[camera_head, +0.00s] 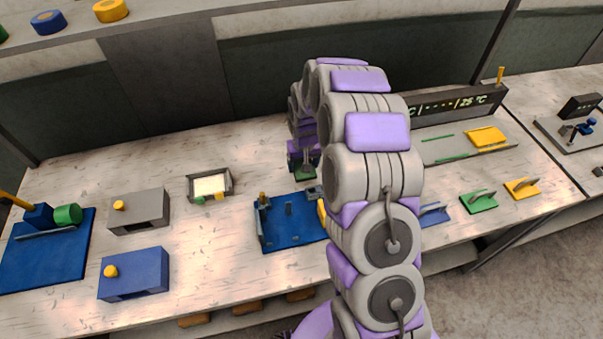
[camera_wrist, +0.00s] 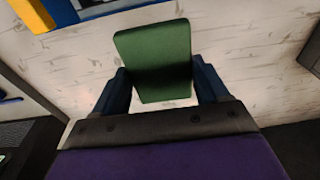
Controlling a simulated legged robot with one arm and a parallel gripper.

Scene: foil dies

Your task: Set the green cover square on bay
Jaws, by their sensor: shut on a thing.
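My gripper (camera_head: 303,160) is over the middle of the table, behind the blue fixture. In the wrist view its two blue fingers (camera_wrist: 158,70) are shut on a flat green piece, the green cover (camera_wrist: 153,48). The cover's small green edge also shows under my gripper in the head view (camera_head: 305,175). It appears held above the pale table top. The blue fixture (camera_head: 285,240), with upright pins and a raised edge, stands just in front of my gripper; my arm hides its right end. I cannot tell which thing is the bay.
A small framed tray (camera_head: 191,187), a grey block (camera_head: 150,214) and a blue block (camera_head: 145,280) stand to the left. A green handled plate (camera_head: 478,203) and an orange one (camera_head: 522,188) lie right. A dark display (camera_head: 450,103) stands behind.

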